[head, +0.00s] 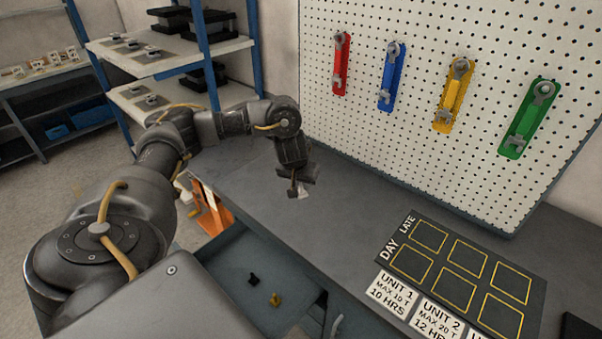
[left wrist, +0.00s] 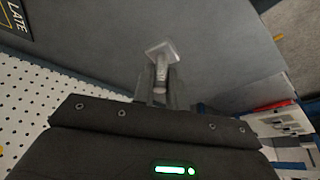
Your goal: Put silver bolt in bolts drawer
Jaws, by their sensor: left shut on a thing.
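The silver bolt (left wrist: 161,52) is between the fingers of my left gripper (left wrist: 158,90) in the left wrist view, with its square head sticking out. In the head view my left gripper (head: 298,187) points down over the workbench, and a small pale part of the bolt (head: 303,193) shows below it. My left gripper is shut on the bolt. An open drawer (head: 233,262) under the bench holds one black and one yellow piece. Its label is not visible. My right gripper is not in view.
A pegboard (head: 430,150) with red, blue, yellow and green wrenches stands behind the workbench (head: 345,215). A dark board with yellow squares (head: 470,268) lies on the bench at right. An orange object (head: 210,215) stands left of the drawer. Shelves (head: 165,60) stand behind left.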

